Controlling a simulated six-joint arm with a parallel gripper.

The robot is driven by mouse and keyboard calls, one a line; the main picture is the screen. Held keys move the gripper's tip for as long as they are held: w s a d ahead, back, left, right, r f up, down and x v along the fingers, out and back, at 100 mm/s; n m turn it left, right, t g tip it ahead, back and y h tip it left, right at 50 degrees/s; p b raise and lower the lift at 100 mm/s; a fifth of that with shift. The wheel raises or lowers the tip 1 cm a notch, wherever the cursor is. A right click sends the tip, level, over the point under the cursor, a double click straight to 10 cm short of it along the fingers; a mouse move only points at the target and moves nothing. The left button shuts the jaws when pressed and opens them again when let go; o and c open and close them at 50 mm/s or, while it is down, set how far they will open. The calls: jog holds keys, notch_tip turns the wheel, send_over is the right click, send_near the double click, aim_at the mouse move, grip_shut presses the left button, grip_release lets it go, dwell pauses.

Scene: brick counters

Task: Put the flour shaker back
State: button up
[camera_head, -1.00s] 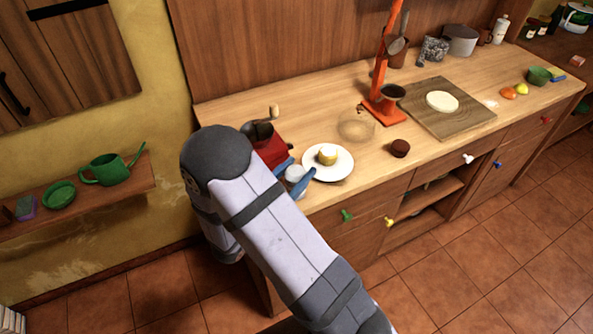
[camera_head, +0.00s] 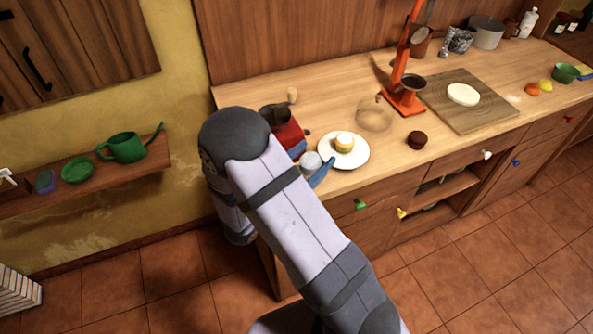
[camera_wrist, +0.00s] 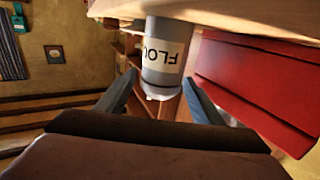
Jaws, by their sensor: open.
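The flour shaker (camera_head: 312,164), a small grey and white can, stands near the counter's front edge, just left of a white plate. In the wrist view the shaker (camera_wrist: 165,52) has a white label with part of the word FLOUR upside down. Its far end meets the counter surface at the top of that picture. My gripper (camera_wrist: 158,80) is open, with one blue-grey finger on each side of the shaker. I cannot tell whether either finger touches it. In the head view my gripper (camera_head: 310,161) is partly hidden behind my arm.
A red grinder (camera_head: 286,130) stands close behind the shaker; its red side (camera_wrist: 255,85) fills the right of the wrist view. The white plate (camera_head: 359,156) holds a yellow-topped cake (camera_head: 344,143). A dark brown pot (camera_head: 416,140) and a glass bowl (camera_head: 374,115) stand farther right.

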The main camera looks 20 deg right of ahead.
jog(key=b+v, duration=0.2)
jog(key=v, duration=1)
jog(key=shift+b, duration=0.3)
jog(key=shift+w+r, duration=0.1)
jog(key=shift+w, duration=0.05)
jog(key=w+a+r+n+t+y+p, duration=0.2)
jog(key=w+a+n+t+y, duration=0.15)
jog(key=w+a+y, duration=0.3)
jog(key=w+a+r+n+t+y+p, duration=0.2)
jog(key=w+a+n+y, duration=0.2)
jog(key=w+a+y, duration=0.25)
jog(key=s+d+f+n+g+y, duration=0.35)
jog(key=s+f+g, duration=0.35)
jog(key=s+g, duration=0.3)
jog(key=s+d+g, duration=0.2)
jog(key=s+d, duration=0.2)
jog(key=s, duration=0.3)
jog(key=s+d+n+g, duration=0.1)
jog(key=s+d, duration=0.3)
jog(key=s, duration=0.4)
jog(key=shift+s+d+g+h, duration=0.3)
jog(key=shift+d+g+h, duration=0.05)
jog(key=shift+g, duration=0.3)
